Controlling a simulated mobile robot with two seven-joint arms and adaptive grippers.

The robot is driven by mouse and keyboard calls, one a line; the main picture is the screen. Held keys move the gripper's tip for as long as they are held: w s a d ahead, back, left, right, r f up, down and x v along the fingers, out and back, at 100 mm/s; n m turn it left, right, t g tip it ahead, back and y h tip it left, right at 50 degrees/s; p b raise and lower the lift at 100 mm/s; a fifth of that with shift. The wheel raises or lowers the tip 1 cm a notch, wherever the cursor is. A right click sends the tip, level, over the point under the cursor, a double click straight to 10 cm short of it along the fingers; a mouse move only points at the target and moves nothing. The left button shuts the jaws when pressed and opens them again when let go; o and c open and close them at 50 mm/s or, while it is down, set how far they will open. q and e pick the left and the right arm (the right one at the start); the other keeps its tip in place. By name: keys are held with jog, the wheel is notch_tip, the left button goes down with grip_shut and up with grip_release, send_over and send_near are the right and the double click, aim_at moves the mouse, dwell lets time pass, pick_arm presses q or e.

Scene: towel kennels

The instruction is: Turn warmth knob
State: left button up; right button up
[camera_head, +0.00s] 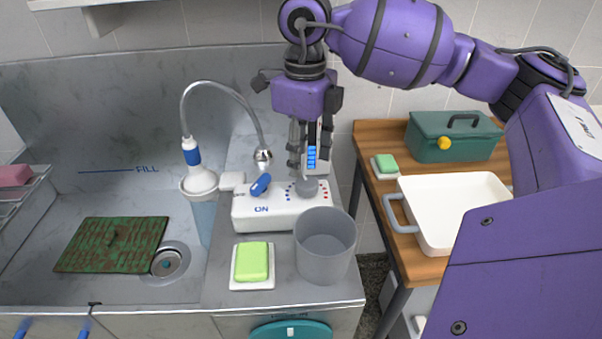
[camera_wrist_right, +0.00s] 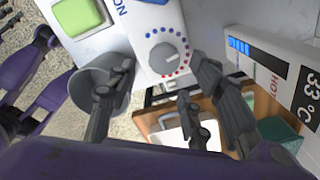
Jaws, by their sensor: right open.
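The warmth knob (camera_head: 307,187) is a grey round dial on top of a white control box (camera_head: 265,213). In the right wrist view, the knob (camera_wrist_right: 163,58) is ringed by blue and red dots. My right gripper (camera_head: 308,160) is open and points down above the knob. In the wrist view its fingers (camera_wrist_right: 166,80) are spread to either side of the knob, with no clear contact. A display panel (camera_wrist_right: 270,62) reads 33 °C and HOT, with a short blue bar; it is partly behind the gripper in the head view. My left gripper is not in view.
A blue lever (camera_head: 260,184) marked ON sits left of the knob. A grey cup (camera_head: 325,248) and a green soap (camera_head: 251,262) on a white dish stand in front. A hose showerhead (camera_head: 199,181) stands at the sink's edge. A white basin (camera_head: 450,205) and green toolbox (camera_head: 453,140) are right.

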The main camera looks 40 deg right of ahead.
aim_at(306, 183)
notch_tip(306, 183, down, 5)
jog(key=shift+s+d+f, duration=0.15)
jog(key=shift+f, duration=0.65)
